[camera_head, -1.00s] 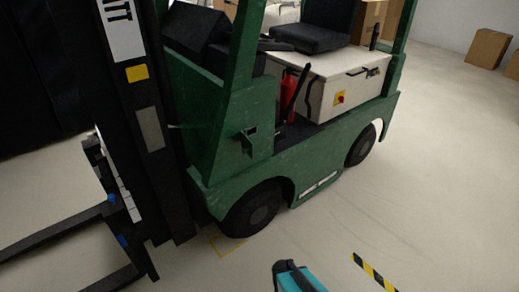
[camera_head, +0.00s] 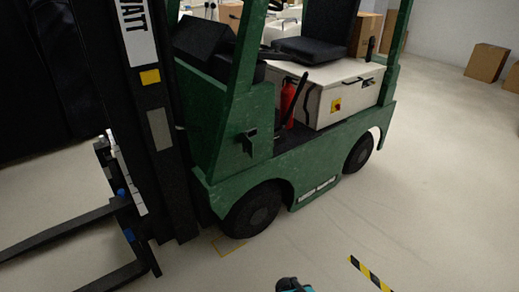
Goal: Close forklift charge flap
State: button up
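The green forklift (camera_head: 290,162) stands side-on across the middle of the view, with its mast on the left. A small flap (camera_head: 249,143) sits on its green side panel behind the mast. It looks dark and juts out from the panel, so it appears open, but it is too small to make out its hinge or the socket behind it. Only a small black and teal part of my arm shows at the bottom edge, well below the forklift and apart from it. My gripper's fingers are not visible.
Dark forks (camera_head: 65,235) reach out low at the left. A black front wheel (camera_head: 252,209) stands below the flap. Yellow and black tape (camera_head: 369,272) marks the floor at lower right. Cardboard boxes (camera_head: 486,60) stand by the back wall. The floor at right is clear.

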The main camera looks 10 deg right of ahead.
aim_at(248, 144)
jog(key=k, duration=0.3)
jog(key=u, duration=0.15)
jog(key=i, duration=0.95)
jog(key=u, duration=4.6)
jog(key=i, duration=0.15)
jog(key=z, duration=3)
